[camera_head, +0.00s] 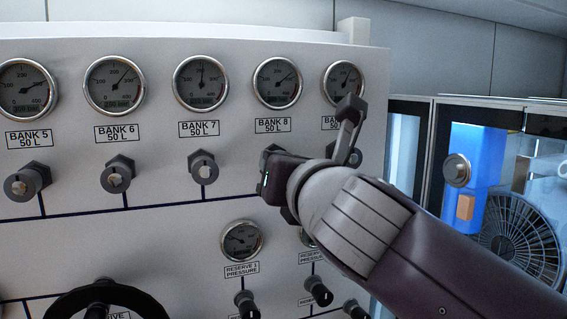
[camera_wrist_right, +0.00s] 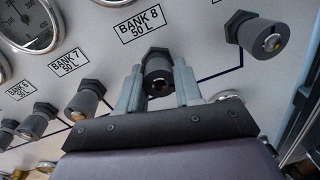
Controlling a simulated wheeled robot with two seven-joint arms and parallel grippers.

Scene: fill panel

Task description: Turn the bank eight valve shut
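The bank eight valve (camera_wrist_right: 158,80) is a dark knob on a hex collar, below the BANK 8 label (camera_wrist_right: 142,20) in the right wrist view. My right gripper (camera_wrist_right: 159,88) has one grey finger on each side of this knob. Both fingers appear to press against its sides, with no clear gap. In the head view my right gripper (camera_head: 272,190) is at the panel under the BANK 8 label (camera_head: 273,125) and hides most of the valve. The bank eight gauge (camera_head: 277,82) is above it. My left gripper is not in view.
The bank seven valve (camera_head: 203,167) is close by on the left, with bank six (camera_head: 118,174) and bank five (camera_head: 27,181) beyond. Another valve (camera_wrist_right: 264,38) is to the right in the wrist view. Reserve gauges and knobs lie below. A dark handwheel (camera_head: 108,300) is at lower left.

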